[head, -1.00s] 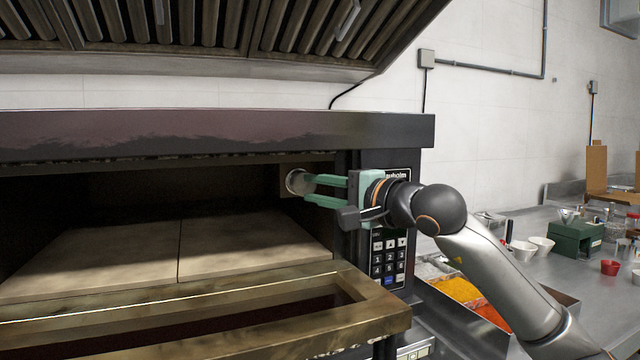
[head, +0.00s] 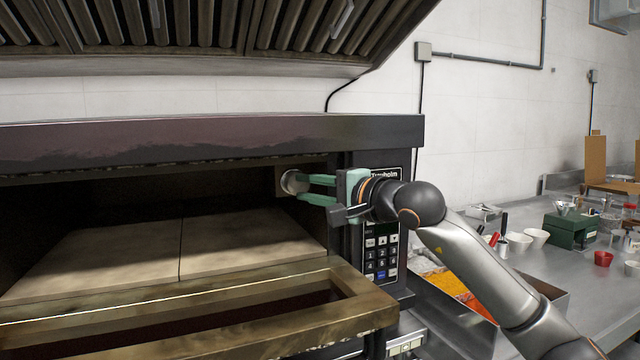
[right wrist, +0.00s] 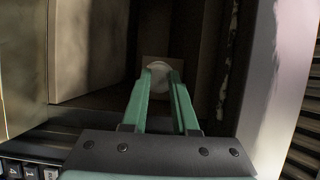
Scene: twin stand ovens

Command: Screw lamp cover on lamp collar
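The lamp cover (head: 291,182) is a pale round disc at the right inner wall of the open oven chamber. It also shows in the right wrist view (right wrist: 158,76), at the tips of the green fingers. My right gripper (head: 303,187) reaches in from the right, its two fingertips at opposite edges of the cover, and looks shut on it. The lamp collar is hidden behind the cover, in front of a small square plate (right wrist: 175,62). Whether the cover is seated on the collar cannot be told. My left gripper is not in view.
The oven's lowered door (head: 240,322) juts out below the opening. Stone slabs (head: 230,245) form the chamber floor. A keypad panel (head: 381,250) stands close beside my right gripper. A food tray (head: 450,285) and a steel counter with cups lie to the right.

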